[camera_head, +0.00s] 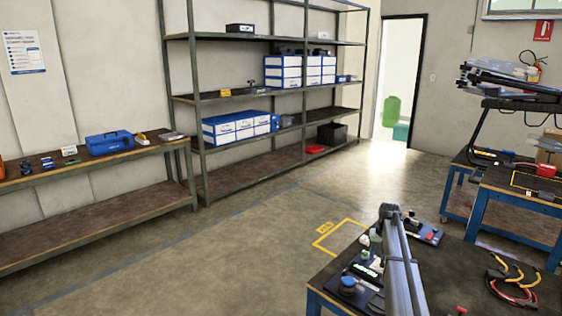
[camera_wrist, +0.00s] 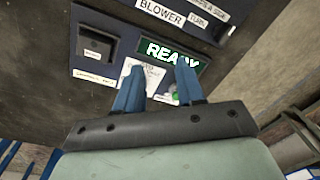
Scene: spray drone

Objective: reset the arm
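My gripper (camera_wrist: 157,65) shows in the wrist view with its two blue fingers apart, and no object is clearly held between them. Its fingers point at a dark panel (camera_wrist: 98,35) with a lit green READY display (camera_wrist: 160,50) and a BLOWER label (camera_wrist: 168,13). A small green part and white labels show between the fingers, partly covered by them. I cannot tell whether the fingertips touch the panel. In the head view a grey arm link, which looks like mine, reaches over the workbench (camera_head: 460,262) at the lower right; I cannot make out the fingers there.
Small devices and a red and yellow cable bundle (camera_head: 515,283) lie on the workbench. A drone (camera_head: 512,82) is on a stand at the right. A shelf rack (camera_head: 196,100) and a side bench (camera_head: 75,168) line the wall. The floor between is clear.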

